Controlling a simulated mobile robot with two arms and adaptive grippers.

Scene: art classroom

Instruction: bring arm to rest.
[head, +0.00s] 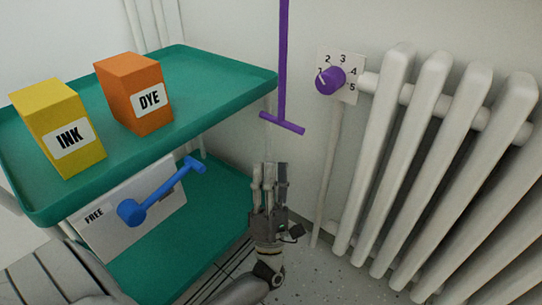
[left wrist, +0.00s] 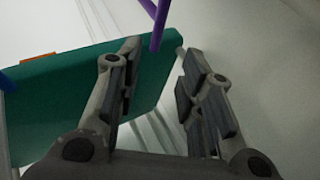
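My left gripper (head: 269,167) points upward in the lower middle of the head view, just right of the green cart and below the purple T-shaped bar (head: 282,70). Its fingers stand apart with nothing between them. The left wrist view shows the same open gripper (left wrist: 160,48), with the purple bar (left wrist: 158,25) beyond the fingertips and the cart's green shelf (left wrist: 60,90) behind the left finger. My left forearm comes in from the bottom of the head view. My right gripper is not in view.
The green cart (head: 205,105) holds a yellow INK box (head: 55,105) and an orange DYE box (head: 125,80). A blue lever (head: 165,190) is on a FREE panel (head: 95,230). A purple knob (head: 328,80) and white radiator (head: 385,130) stand right.

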